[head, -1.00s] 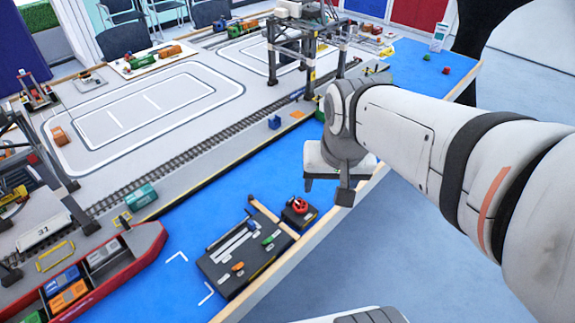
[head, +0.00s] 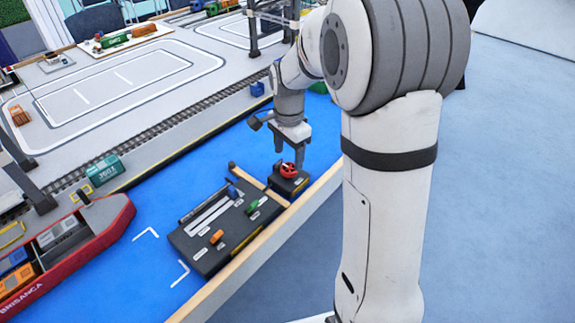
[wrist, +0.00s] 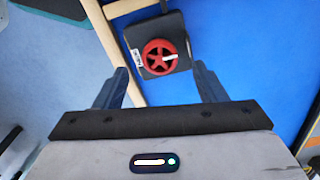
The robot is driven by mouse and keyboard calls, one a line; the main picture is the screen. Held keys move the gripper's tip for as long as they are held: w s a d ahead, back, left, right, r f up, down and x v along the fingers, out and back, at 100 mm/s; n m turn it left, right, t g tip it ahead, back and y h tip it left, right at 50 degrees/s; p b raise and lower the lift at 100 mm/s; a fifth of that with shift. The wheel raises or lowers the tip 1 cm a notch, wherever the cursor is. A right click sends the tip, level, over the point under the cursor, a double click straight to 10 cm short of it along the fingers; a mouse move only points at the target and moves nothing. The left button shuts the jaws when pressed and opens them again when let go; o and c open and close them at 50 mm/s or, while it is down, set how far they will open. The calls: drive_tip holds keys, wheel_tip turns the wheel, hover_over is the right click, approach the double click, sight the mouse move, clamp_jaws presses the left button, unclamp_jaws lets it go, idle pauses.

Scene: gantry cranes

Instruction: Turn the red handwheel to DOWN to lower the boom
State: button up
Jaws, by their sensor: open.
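The red handwheel (head: 288,170) sits on a small dark box (head: 297,187) near the wooden table edge. In the wrist view the handwheel (wrist: 159,56) shows spokes and one white mark pointing right, with a small white label left of it, too small to read. My gripper (head: 289,155) is above the handwheel, pointing down. In the wrist view its two fingers (wrist: 165,78) are open and apart, with the handwheel beyond the tips and between their lines. Nothing is held. In the head view the fingers partly cover the wheel, and contact is not clear there.
A dark control panel (head: 198,257) with orange, green and blue levers stands left of the box. A red boat (head: 110,228) with containers lies farther left. A wooden edge (head: 262,257) borders the table. Blue surface (head: 160,195) is free between boat and panel.

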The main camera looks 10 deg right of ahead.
sight(288, 168)
wheel_tip(288, 168, down, 4)
drive_tip(key=shift+f, duration=0.1)
drive_tip(key=shift+c, duration=0.6)
drive_tip(key=c, duration=0.9)
